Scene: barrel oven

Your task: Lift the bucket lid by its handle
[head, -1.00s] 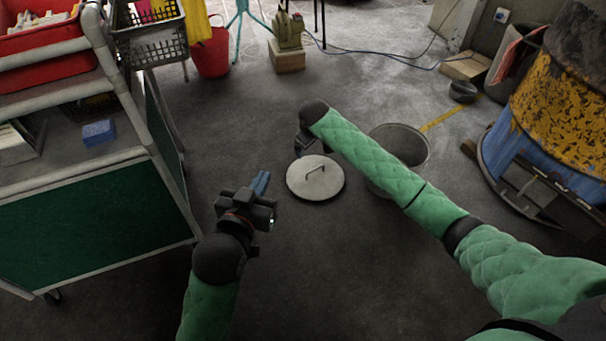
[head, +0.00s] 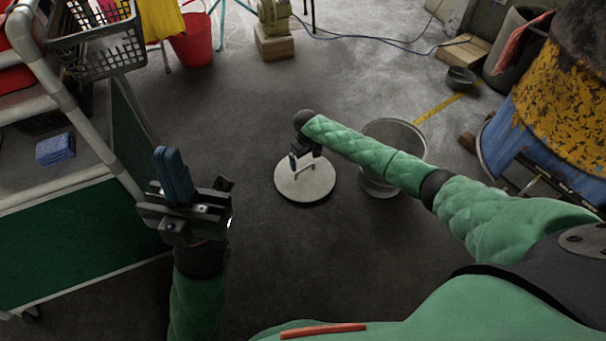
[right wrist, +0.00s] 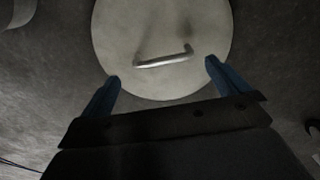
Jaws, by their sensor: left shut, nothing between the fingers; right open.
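The round grey bucket lid (head: 310,187) lies on the floor in the head view, left of the bucket (head: 413,145). Its raised bar handle (head: 300,169) is on top. My right gripper (head: 295,160) is over the far-left part of the lid, partly hidden by its wrist. In the right wrist view the lid (right wrist: 165,75) and handle (right wrist: 163,58) lie ahead of the open right gripper (right wrist: 161,88), with nothing between its fingers; the handle appears beyond the fingertips. My left gripper (head: 172,165) is shut and empty, near the trolley. The bucket is partly hidden by my right arm.
A trolley (head: 90,190) with a green side panel stands at the left. A red bucket (head: 192,45) is at the back. A blue and yellow barrel (head: 560,110) stands at the right.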

